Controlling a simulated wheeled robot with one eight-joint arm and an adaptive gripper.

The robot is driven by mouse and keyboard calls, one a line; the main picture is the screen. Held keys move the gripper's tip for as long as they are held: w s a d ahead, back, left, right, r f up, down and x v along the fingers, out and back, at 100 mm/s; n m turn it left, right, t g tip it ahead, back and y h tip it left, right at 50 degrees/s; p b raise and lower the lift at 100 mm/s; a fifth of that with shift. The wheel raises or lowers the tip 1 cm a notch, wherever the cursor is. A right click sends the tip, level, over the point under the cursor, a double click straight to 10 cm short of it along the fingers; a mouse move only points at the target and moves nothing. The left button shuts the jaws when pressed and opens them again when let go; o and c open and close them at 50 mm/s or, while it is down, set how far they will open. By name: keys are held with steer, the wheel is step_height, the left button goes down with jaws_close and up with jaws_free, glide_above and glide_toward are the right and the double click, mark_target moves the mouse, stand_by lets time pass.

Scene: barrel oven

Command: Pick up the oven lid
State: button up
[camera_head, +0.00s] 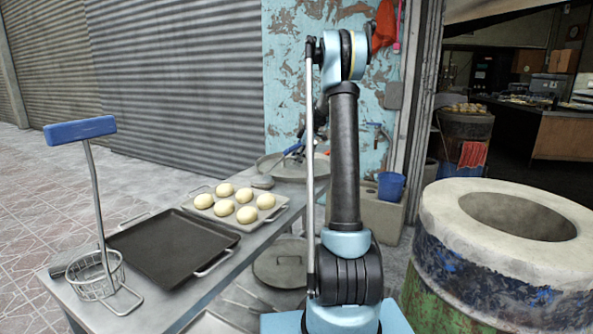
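The barrel oven (435,255) stands at the right, with a thick pale rim and an open, uncovered round mouth. A round grey lid-like disc (275,270) with a small handle lies low beside the metal table, partly cut off by my arm. Another round grey piece (290,174) lies at the far end of the table, partly behind my arm. I cannot tell for certain which of the two is the oven lid. My arm stands upright in the middle, between table and oven. I cannot make out my gripper; it seems hidden behind the arm.
The metal table (228,268) at left holds a dark tray (172,247), a pale tray (274,212) with several dough balls, and a wire basket (95,277) with a tall blue-topped handle. A blue bucket (391,186) stands behind the arm at right. The pavement at far left is clear.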

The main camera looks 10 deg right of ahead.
steer(key=shift+a+f, duration=0.1)
steer(key=shift+f, duration=0.1)
steer(key=shift+c, duration=0.6)
jaws_close()
steer(key=shift+r, duration=0.2)
step_height(320, 180, up, 18)
steer(key=shift+f, duration=0.15)
